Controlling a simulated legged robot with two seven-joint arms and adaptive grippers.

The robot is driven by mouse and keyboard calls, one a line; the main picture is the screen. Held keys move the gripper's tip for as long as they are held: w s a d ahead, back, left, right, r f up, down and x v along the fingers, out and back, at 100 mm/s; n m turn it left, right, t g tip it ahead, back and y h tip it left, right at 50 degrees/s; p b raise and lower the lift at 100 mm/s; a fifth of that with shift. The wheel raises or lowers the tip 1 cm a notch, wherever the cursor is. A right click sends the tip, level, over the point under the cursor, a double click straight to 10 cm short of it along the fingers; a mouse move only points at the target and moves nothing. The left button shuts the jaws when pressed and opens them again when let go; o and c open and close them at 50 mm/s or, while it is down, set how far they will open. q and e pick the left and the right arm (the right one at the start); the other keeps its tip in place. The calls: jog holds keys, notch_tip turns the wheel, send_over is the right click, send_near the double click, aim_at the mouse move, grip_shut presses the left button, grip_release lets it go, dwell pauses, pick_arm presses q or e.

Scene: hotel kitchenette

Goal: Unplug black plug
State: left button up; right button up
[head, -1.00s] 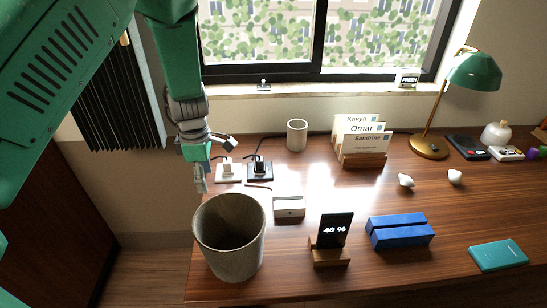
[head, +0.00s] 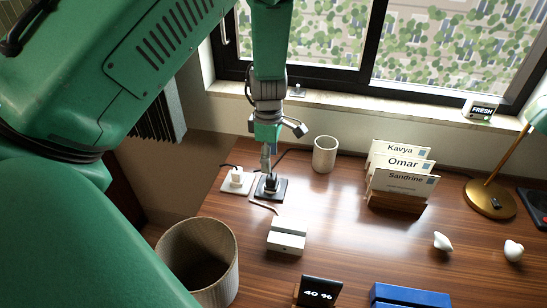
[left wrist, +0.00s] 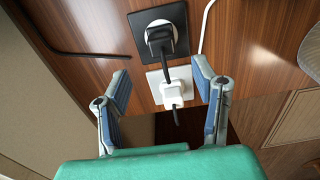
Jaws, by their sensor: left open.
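The black plug (head: 271,184) stands in a dark square socket plate (head: 282,193) near the back left of the wooden desk. In the left wrist view the black plug (left wrist: 160,42) sits in its plate, beyond the fingertips. A white plug (head: 236,176) sits in a white plate just to its left; it also shows in the left wrist view (left wrist: 172,94), nearer the space between the fingers. My left gripper (head: 266,160) points down, just above the black plug. In the left wrist view the gripper (left wrist: 161,74) is open, with nothing held. My right gripper is not in view.
A cup (head: 325,154) stands to the right behind the plugs. A card holder (head: 397,200) is further right. A pale block (head: 287,236) lies in front, and a large bin (head: 205,255) stands front left. The window sill (head: 340,109) runs behind.

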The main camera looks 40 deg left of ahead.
aim_at(274, 176)
pick_arm(q)
jog(key=shift+w+f, duration=0.1)
jog(key=shift+f, duration=0.15)
jog(key=shift+f+b, duration=0.2)
jog(key=shift+b, duration=0.2)
jog(key=f+b, duration=0.2)
jog(key=d+f+b, duration=0.1)
jog(key=f+b, duration=0.1)
jog(key=b, duration=0.1)
jog(key=shift+d+f+b, duration=0.2)
jog(key=shift+f+b, duration=0.05)
jog(key=shift+b, duration=0.1)
jog(key=shift+a+f, duration=0.35)
jog(key=shift+f, duration=0.55)
jog(key=shift+a+f, duration=0.3)
jog(key=shift+f, duration=0.55)
jog(key=shift+d+r, duration=0.2)
jog(key=shift+d, duration=0.35)
jog(key=shift+a, duration=0.1)
jog(key=shift+a+f+p, duration=0.1)
jog(key=shift+a+p, duration=0.25)
jog(key=shift+p, duration=0.05)
jog(key=shift+d, duration=0.15)
